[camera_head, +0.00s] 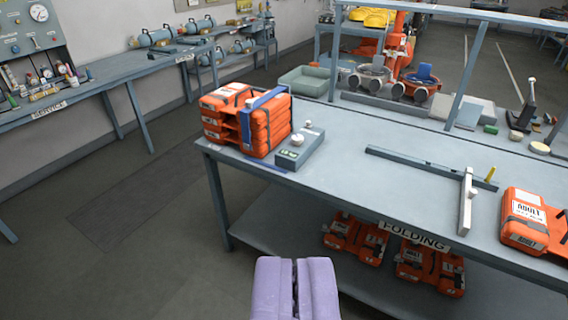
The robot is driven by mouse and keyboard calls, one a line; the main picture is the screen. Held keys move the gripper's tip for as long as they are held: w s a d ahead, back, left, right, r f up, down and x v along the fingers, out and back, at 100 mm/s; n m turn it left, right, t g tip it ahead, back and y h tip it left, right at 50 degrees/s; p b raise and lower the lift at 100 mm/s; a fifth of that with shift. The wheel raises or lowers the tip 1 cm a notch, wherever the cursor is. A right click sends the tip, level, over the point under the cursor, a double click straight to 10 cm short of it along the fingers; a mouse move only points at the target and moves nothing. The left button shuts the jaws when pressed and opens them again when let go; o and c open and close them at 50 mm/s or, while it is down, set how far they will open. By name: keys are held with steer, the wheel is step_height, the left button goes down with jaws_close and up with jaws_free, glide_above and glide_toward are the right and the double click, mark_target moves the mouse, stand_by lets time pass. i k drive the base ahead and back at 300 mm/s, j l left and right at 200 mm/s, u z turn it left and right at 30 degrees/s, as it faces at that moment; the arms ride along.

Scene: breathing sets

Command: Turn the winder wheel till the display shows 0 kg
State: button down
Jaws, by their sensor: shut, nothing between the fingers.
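My gripper (296,264) shows at the bottom middle with two purple fingers, shut and empty. It is in front of the folding table's (345,185) near edge, apart from everything. A small grey box (309,150) stands against the right side of the stack. It has a pale round knob (297,140) and a small dark panel (288,155) that may be the display. I cannot read any figure, and cannot tell whether the knob is the winder wheel.
A post (335,50) rises behind. A workbench (90,90) stands left; the floor between is clear.

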mark_target(297, 140)
steer(key=i+j, duration=0.15)
steer(key=i, duration=0.4)
steer(key=i+j+z, duration=0.15)
steer(key=i, duration=0.4)
steer(key=i+j, duration=0.25)
steer(key=i, duration=0.3)
steer(key=i+j+z, duration=0.15)
steer(key=i, duration=0.4)
steer(key=i+j, duration=0.35)
steer(key=i, duration=0.2)
steer(key=i+j+z, duration=0.15)
steer(key=i+j, duration=0.15)
steer(key=i, duration=0.25)
